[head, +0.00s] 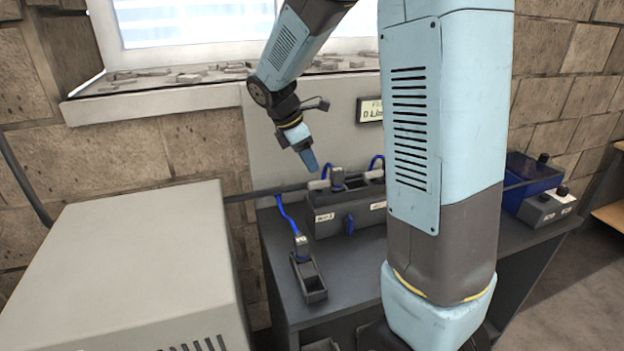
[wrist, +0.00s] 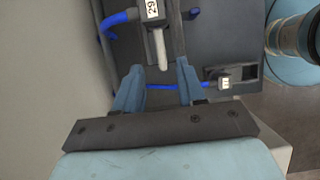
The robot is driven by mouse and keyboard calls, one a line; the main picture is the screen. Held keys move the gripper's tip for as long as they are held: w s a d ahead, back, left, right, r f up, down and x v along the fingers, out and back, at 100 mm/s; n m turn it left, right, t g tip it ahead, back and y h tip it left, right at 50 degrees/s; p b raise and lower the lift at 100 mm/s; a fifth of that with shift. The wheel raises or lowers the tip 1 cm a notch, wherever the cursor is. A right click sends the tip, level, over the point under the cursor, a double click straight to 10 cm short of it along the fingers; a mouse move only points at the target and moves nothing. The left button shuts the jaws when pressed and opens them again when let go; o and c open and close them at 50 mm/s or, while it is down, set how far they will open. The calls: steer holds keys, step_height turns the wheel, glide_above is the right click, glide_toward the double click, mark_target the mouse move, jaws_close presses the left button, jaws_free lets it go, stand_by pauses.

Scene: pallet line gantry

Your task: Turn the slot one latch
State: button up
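My gripper (head: 309,163) points down just above the left end of the dark slot block (head: 335,217). The wrist view shows its two blue fingers (wrist: 160,67) open, one on each side of a pale grey bar. This bar (wrist: 158,48), likely the slot one latch, extends from beside a connector labelled 29 (wrist: 152,9). In the head view the bar (head: 318,185) sticks out left of the seated grey connector (head: 337,177). I see no clear contact; the height gap cannot be told.
A second pale bar (head: 373,174) lies further right on the block. A blue-cabled connector (head: 301,244) sits at a small black holder (head: 311,284) at the front left. A grey cabinet (head: 120,255) stands left. A blue bin (head: 528,174) and grey switch box (head: 546,207) are right.

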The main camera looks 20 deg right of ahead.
mark_target(319, 181)
steer(key=x, duration=0.6)
steer(key=shift+d+f, duration=0.15)
steer(key=shift+f, duration=0.25)
jaws_close()
